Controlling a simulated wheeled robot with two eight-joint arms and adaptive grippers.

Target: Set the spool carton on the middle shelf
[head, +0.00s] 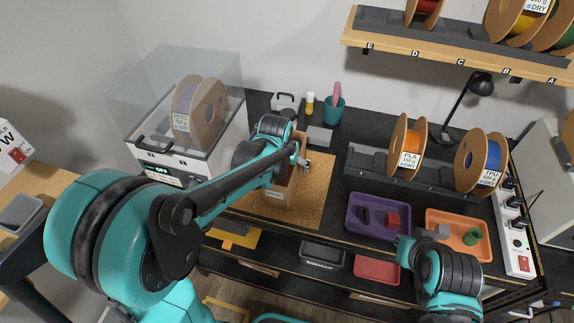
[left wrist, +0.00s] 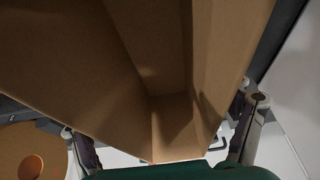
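The spool carton (head: 280,193), a tall brown cardboard box, is upright at the cork mat (head: 318,190) in the head view. I cannot tell whether its bottom touches the mat. My left gripper (head: 298,160) is at its upper part, and my forearm covers some of it. In the left wrist view the carton (left wrist: 165,65) fills the middle, showing inner walls, with the spread fingers of my left gripper (left wrist: 168,140) on either side. Whether they press on it is unclear. My right gripper (head: 422,242) is by the front of the trays, its fingers not clear.
A dryer box (head: 160,155) with a spool stands left of the mat. A purple tray (head: 372,232) and an orange tray (head: 440,219) lie to the right. Spools sit in the bench rack (head: 350,162). A lower shelf (head: 285,257) under the bench holds a grey bin and a red bin.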

